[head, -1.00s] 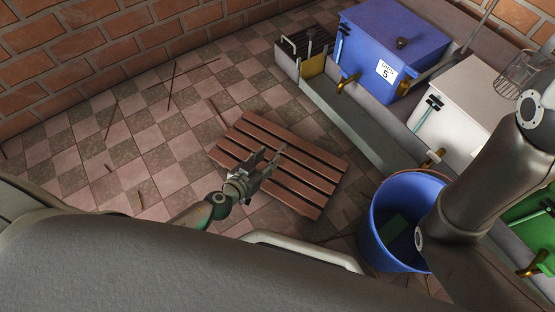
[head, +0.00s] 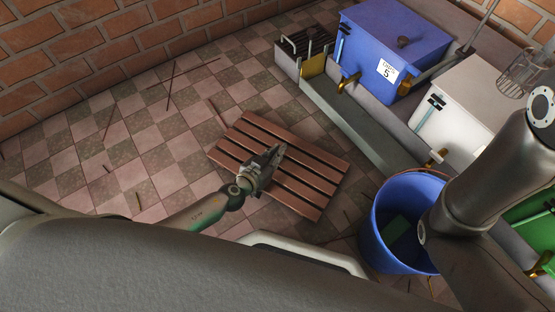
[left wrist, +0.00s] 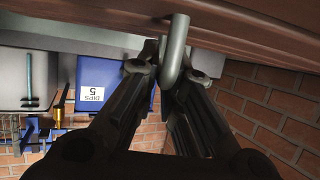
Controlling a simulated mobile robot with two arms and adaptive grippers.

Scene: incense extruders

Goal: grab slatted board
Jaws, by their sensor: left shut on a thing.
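The slatted board (head: 312,150) is reddish brown and lies flat on the tiled floor in the middle of the head view. My left gripper (head: 276,156) is over its middle, with its arm coming in from the lower left. In the left wrist view the board's brown underside or face (left wrist: 100,12) fills the top edge. There a grey curved metal handle (left wrist: 178,48) stands out from the board, and my left gripper's fingers (left wrist: 163,75) are shut on it. My right gripper is not in view.
A blue bucket (head: 382,232) stands right of the board. A low grey ledge (head: 350,122) runs behind it, with a blue box marked 5 (head: 385,50) and a white box (head: 470,95). Thin sticks (head: 172,85) lie on the floor. Tiles to the left are mostly free.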

